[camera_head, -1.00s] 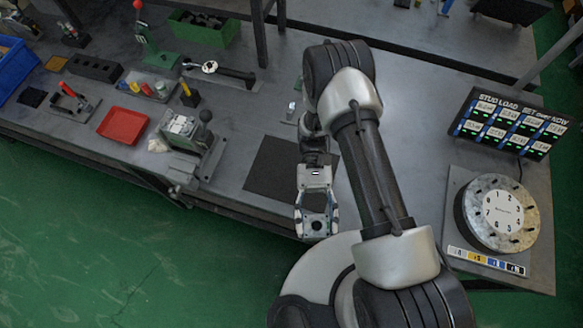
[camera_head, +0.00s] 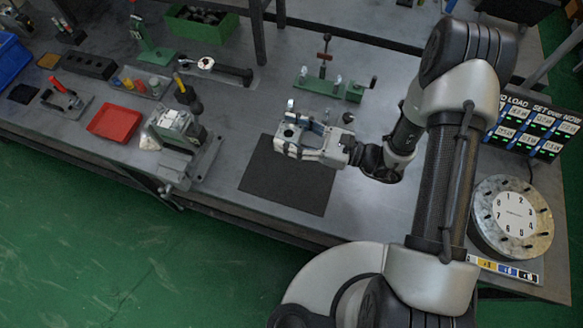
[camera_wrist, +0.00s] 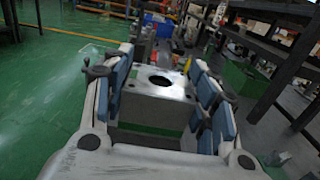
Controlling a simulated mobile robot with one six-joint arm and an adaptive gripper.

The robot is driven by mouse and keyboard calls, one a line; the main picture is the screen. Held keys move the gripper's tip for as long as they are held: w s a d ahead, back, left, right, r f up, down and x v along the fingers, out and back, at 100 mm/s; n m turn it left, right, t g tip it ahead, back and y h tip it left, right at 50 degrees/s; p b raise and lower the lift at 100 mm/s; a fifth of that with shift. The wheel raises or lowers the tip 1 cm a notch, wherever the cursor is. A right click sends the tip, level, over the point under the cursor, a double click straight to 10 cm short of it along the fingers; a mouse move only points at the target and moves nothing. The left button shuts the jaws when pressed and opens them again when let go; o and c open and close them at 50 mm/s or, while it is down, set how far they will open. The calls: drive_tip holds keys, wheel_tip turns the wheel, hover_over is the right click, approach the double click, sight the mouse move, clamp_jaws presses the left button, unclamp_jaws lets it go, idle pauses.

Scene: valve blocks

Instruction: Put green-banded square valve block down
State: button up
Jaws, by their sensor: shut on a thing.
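My gripper (camera_head: 305,141) is shut on the green-banded square valve block (camera_head: 290,133), which sits between its fingers above the far part of the black mat (camera_head: 290,180). In the wrist view the valve block (camera_wrist: 158,86) is a grey metal block with a round dark hole in its top and a green band low on its near face. The blue finger pads of my gripper (camera_wrist: 160,95) lie on both sides of it. I cannot tell whether the block's underside is clear of the surface.
A vise (camera_head: 178,140) and a red tray (camera_head: 115,122) stand left of the mat. A green fixture (camera_head: 330,85) stands behind the gripper. A round dial (camera_head: 512,218) and a display board (camera_head: 525,125) are at the right. Most of the mat is bare.

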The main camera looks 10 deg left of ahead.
wheel_tip(320, 180, down, 18)
drive_tip(key=b, duration=0.4)
drive_tip(key=shift+r, duration=0.25)
drive_tip(key=shift+b, duration=0.3)
